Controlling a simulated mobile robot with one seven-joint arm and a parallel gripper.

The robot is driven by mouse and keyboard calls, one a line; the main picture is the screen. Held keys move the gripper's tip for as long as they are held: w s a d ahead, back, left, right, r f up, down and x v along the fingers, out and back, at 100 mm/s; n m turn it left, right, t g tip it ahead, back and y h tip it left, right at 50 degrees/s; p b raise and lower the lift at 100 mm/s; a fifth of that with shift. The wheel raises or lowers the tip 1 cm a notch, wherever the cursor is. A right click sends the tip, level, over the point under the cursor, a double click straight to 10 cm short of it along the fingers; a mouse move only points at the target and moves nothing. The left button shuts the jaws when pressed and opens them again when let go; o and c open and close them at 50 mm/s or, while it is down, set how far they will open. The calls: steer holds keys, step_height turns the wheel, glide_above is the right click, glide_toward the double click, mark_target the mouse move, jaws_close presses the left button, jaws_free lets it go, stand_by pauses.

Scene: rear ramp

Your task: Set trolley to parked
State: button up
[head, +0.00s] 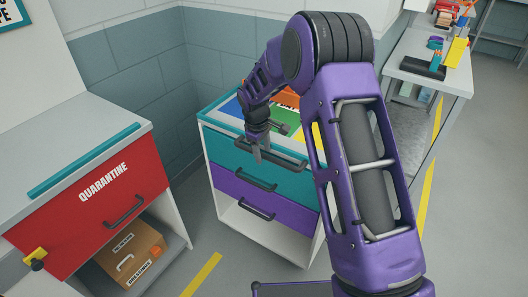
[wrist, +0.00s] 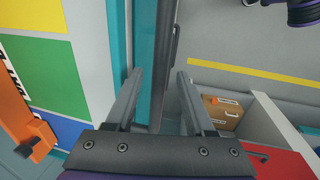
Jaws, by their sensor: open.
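I cannot make out wheels. A dark bar handle (head: 288,162) runs along its upper front, with drawer handles below. My gripper (head: 257,155) points down at this upper front, near the bar's left part. In the wrist view my gripper (wrist: 160,88) is open, with the teal edge (wrist: 146,45) and dark bar (wrist: 172,55) between the finger lines. Contact cannot be told.
Coloured panels and an orange item (head: 287,97) lie on the unit's top. At left stands a counter with a red QUARANTINE drawer (head: 95,205) and a cardboard box (head: 130,255) below. A grey bench (head: 449,78) is at right. Yellow floor lines (head: 203,273) mark open floor in front.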

steer(key=shift+d, duration=0.1)
steer(key=shift+r, duration=0.2)
steer(key=s+a+r+p, duration=0.1)
steer(key=s+a+r, duration=0.1)
steer(key=r, duration=1.4)
steer(key=shift+s+r+p, duration=0.3)
steer(key=shift+s+r, duration=0.05)
steer(key=shift+s, duration=0.15)
steer(key=shift+w, duration=0.1)
